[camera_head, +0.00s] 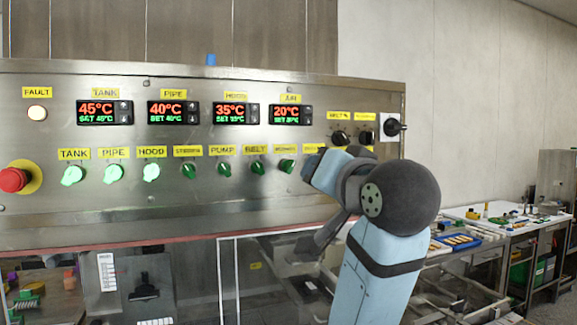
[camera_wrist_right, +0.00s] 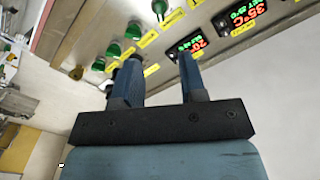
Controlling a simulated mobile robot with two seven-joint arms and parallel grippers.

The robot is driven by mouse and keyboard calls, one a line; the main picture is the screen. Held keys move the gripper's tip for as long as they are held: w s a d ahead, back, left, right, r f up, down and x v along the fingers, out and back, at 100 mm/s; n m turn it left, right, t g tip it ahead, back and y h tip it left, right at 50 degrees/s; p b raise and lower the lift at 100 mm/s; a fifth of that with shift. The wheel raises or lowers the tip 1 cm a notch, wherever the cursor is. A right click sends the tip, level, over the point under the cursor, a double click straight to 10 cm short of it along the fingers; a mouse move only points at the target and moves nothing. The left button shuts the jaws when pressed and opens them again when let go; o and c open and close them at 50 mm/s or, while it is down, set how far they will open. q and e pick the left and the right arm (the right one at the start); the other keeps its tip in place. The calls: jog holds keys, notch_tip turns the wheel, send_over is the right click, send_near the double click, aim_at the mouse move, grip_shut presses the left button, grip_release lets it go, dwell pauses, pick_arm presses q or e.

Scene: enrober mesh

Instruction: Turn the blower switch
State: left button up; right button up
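A steel control panel (camera_head: 200,190) carries a lower row of green switches under yellow labels. The labels toward the right end are too small to read, so I cannot tell for sure which switch is the blower. One right-hand green switch (camera_head: 287,165) shows just left of my right gripper (camera_head: 310,167). The gripper and arm cover the row's right end. In the wrist view my right gripper (camera_wrist_right: 158,80) has its two blue fingers apart, with nothing visibly held between them. Green switches (camera_wrist_right: 113,49) lie beyond the left finger. My left gripper is not in view.
A red emergency button (camera_head: 14,180) is at the far left. Temperature displays (camera_head: 290,114) line the upper panel. A cluttered workbench (camera_head: 500,222) stands at right.

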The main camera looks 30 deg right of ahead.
aim_at(292, 166)
jog(key=p+x, duration=1.1)
jog(key=x, duration=0.1)
jog(key=shift+w, duration=0.35)
jog(key=shift+w+d, duration=0.15)
jog(key=shift+w, duration=0.25)
jog(key=c, duration=0.7)
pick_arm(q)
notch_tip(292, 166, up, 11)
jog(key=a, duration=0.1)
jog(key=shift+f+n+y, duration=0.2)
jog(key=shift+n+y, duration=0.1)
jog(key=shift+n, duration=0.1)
